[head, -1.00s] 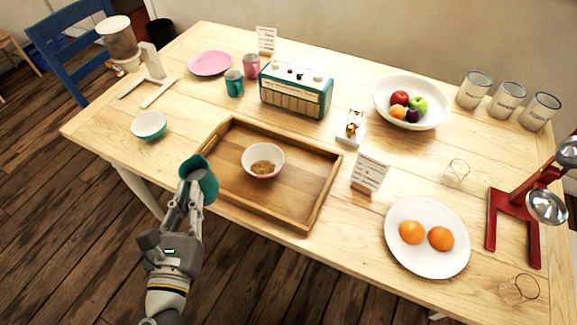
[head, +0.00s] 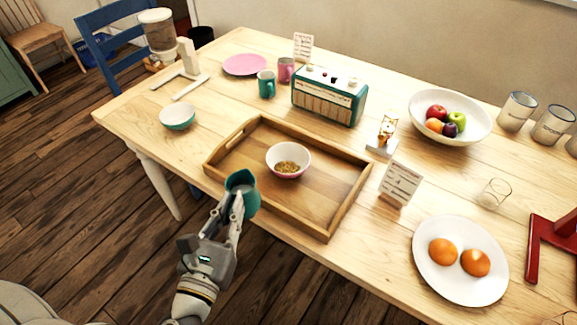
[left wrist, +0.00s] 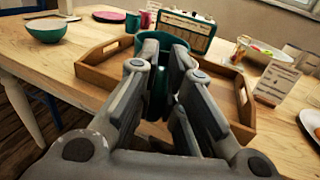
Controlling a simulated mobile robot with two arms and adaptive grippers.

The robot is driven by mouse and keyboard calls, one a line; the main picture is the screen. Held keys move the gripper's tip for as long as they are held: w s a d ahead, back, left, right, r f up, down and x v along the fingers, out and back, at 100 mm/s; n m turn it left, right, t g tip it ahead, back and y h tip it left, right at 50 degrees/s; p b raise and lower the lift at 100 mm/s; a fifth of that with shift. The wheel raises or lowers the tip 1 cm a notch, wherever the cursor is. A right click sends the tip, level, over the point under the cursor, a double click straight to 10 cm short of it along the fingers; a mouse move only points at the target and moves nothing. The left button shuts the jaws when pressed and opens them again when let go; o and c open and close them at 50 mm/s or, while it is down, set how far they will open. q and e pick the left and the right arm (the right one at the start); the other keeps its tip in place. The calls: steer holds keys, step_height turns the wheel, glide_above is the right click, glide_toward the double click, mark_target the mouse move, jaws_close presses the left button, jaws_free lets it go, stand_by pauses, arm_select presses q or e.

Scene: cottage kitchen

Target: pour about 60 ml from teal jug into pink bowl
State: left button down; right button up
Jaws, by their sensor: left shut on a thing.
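The teal jug (head: 249,201) is held by my left gripper (head: 233,208), shut on it. It is over the front-left edge of the wooden tray (head: 325,234), left of and nearer than the pink bowl. Its open top faces up; I cannot tell whether it is slightly tilted or what is inside. The pink bowl (head: 290,173) stands upright in the tray with brown, grainy contents. In the left wrist view the jug (left wrist: 163,40) shows between the fingers, and the pink bowl is hidden. My right gripper is not in view.
A teal bowl (head: 178,121) stands left of the tray. A radio (head: 328,97) stands behind it. A gold figure on a stand (head: 382,140), a sign card (head: 400,183) and a plate with two oranges (head: 459,291) are to the right. The tray around the bowl is clear.

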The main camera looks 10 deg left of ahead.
arm_select(q)
steer(key=shift+w+r, duration=0.1)
steer(key=shift+r, duration=0.1)
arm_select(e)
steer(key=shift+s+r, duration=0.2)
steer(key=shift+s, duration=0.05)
